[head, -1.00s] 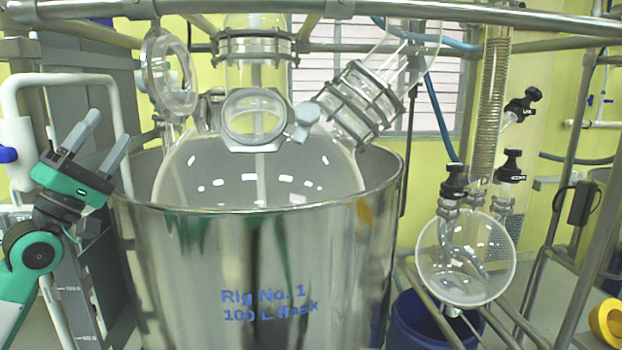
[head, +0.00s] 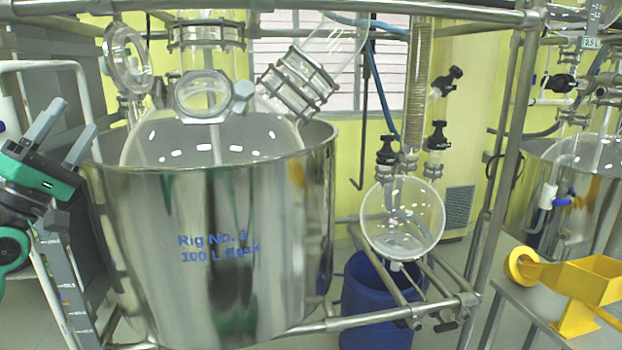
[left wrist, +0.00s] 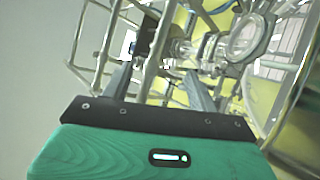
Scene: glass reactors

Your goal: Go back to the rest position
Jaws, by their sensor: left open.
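My left gripper (head: 62,133) is at the left edge of the head view, green with two grey fingers. Its fingers are spread apart with nothing between them. It is in front and to the left of the large steel vessel (head: 225,275) marked "Rig No. 1 100 L flask". In the left wrist view the fingers of the left gripper (left wrist: 160,85) stand apart and empty, with metal frame rails and a round glass port beyond them. My right gripper is not in view.
The glass flask (head: 150,148) sits in the steel vessel, inside a metal pipe frame. A round glass receiver (head: 402,220) hangs over a blue bin (head: 360,310). At the right a bench carries a yellow funnel-like device (head: 560,280). A second steel vessel (head: 595,200) stands behind.

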